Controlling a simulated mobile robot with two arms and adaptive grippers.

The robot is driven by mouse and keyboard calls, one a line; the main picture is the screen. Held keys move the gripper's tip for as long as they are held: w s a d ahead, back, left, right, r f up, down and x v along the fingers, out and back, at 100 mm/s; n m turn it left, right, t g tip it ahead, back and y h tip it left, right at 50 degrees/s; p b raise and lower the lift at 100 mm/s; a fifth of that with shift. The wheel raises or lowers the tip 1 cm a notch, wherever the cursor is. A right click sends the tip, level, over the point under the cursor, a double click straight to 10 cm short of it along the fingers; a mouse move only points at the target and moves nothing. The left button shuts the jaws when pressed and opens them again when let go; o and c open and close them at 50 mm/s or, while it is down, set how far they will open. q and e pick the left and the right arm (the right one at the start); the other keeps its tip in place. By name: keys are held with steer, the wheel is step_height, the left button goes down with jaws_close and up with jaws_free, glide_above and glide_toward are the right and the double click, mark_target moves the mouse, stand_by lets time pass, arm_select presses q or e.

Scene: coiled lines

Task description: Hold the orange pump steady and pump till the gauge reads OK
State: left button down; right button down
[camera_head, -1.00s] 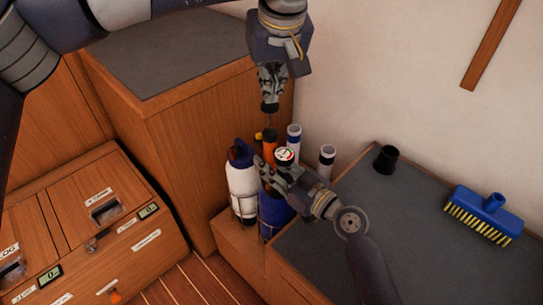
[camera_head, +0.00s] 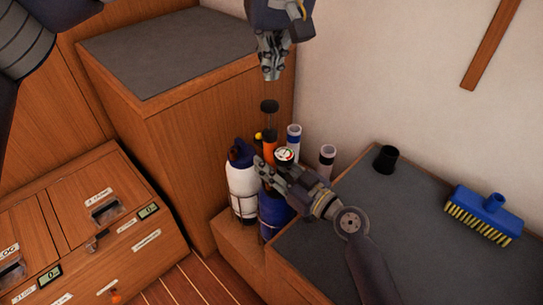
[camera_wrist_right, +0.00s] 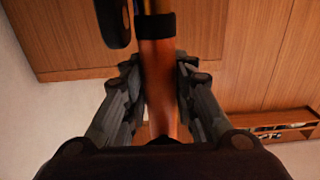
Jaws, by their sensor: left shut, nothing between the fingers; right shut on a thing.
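The orange pump (camera_head: 270,145) stands upright in the corner between the tall cabinet and the low counter. Its plunger is up, with a black handle (camera_head: 269,106) on a thin rod. The small round gauge (camera_head: 284,154) has a white face with red and dark marks; its reading is too small to tell. My right gripper (camera_head: 264,173) is shut on the pump's barrel; the orange barrel (camera_wrist_right: 160,85) shows between its fingers in the right wrist view. My left gripper (camera_head: 271,75) is shut and empty, above the handle and apart from it.
A white bottle (camera_head: 242,190) and a blue container (camera_head: 273,215) stand beside the pump. Pale tubes (camera_head: 327,158) stand close behind it. A black cup (camera_head: 386,159) and a blue brush (camera_head: 484,212) are on the right counter. The tall cabinet top (camera_head: 170,55) is clear.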

arm_select(q)
steer(key=shift+r, duration=0.1)
arm_select(e)
steer(key=c, duration=1.2)
jaws_free()
